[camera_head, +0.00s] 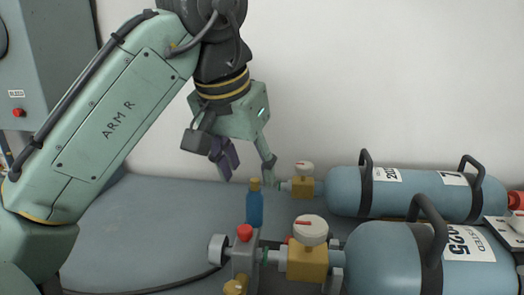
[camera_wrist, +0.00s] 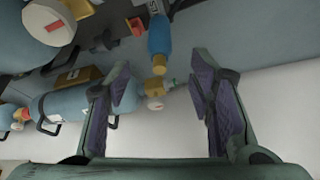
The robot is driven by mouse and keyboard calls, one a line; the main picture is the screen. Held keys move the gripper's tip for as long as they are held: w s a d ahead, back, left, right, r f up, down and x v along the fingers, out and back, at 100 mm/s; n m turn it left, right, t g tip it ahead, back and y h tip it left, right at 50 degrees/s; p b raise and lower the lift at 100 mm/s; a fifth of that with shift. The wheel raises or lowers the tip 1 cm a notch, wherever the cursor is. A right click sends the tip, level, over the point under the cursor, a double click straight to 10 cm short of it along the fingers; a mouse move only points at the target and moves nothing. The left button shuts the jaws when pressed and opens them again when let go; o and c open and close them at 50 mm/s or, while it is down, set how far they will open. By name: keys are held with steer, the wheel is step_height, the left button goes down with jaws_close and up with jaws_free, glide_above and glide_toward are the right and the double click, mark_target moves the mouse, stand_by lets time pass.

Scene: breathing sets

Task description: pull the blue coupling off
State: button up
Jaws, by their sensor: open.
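The blue coupling (camera_head: 254,208) stands upright with a brass-coloured tip, behind a grey fitting with a red knob (camera_head: 244,233). Its lower end is hidden in the head view. In the wrist view the coupling (camera_wrist: 159,36) is at the top centre, its brass tip towards the fingers, its other end against a grey part. My gripper (camera_head: 246,168) is open above the coupling, apart from it. The two fingers with purple pads (camera_wrist: 160,92) are spread wide in the wrist view, and nothing is held between them.
A large blue-grey cylinder (camera_head: 385,265) with a brass valve (camera_head: 307,263) and white dial lies at the front right. A second cylinder (camera_head: 345,192) with a smaller valve (camera_head: 303,187) lies behind it. A dark hose runs along the front left. The grey surface at left is mostly clear.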

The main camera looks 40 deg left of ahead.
mark_target(258, 204)
steer(key=x, duration=1)
steer(key=shift+f+p, duration=0.1)
steer(key=shift+p, duration=0.2)
steer(key=shift+c, duration=0.6)
jaws_close()
steer(key=c, duration=0.6)
jaws_free()
jaws_close()
steer(key=shift+r, duration=0.35)
steer(key=shift+r+p, duration=1.65)
steer(key=shift+p, duration=0.3)
